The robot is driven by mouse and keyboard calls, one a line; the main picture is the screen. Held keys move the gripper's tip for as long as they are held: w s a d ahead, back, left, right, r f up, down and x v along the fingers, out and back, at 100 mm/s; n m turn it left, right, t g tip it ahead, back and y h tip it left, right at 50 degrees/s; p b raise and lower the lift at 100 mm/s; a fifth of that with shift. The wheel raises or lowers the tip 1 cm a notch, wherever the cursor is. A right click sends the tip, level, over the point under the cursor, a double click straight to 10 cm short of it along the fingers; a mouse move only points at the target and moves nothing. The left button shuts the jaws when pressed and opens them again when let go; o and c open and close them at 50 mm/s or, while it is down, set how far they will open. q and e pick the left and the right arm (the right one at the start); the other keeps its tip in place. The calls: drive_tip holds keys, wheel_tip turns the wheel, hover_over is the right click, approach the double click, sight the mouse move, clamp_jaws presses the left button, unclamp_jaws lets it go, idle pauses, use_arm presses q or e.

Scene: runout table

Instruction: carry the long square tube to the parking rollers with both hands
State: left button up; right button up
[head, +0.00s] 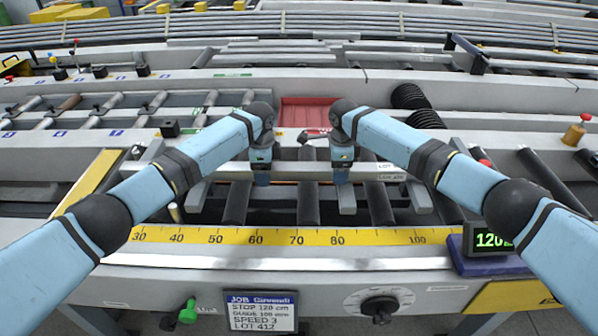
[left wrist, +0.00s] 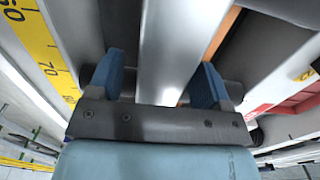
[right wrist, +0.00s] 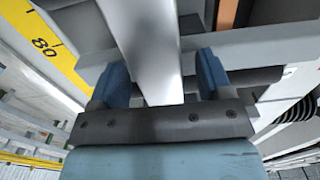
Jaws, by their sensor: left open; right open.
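The long square tube (head: 300,172) is pale grey metal and lies left to right across dark rollers (head: 308,204) behind the yellow scale. A label is at its right end. My left gripper (head: 262,180) points down over its left part; in the left wrist view the tube (left wrist: 172,50) runs between the open fingers (left wrist: 163,82). My right gripper (head: 341,178) is over its right part; in the right wrist view the tube (right wrist: 145,45) lies between the open fingers (right wrist: 160,82). I cannot tell whether the fingers touch it. Numbered rollers (head: 157,101) stand at the back left; which rollers are for parking is unclear.
A yellow scale (head: 290,237) runs along the front edge, with a small display (head: 488,240) at its right. A red tray (head: 303,113) sits behind the grippers. A black coiled hose (head: 412,98) is at back right. Pale crossbars (head: 417,196) lie among the dark rollers.

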use_arm(q)
clamp_jaws()
use_arm(e)
clamp_jaws()
use_arm(q)
drive_tip(key=shift+r, duration=0.25)
use_arm(e)
drive_tip(key=shift+w+r, duration=0.1)
drive_tip(key=shift+r, duration=0.15)
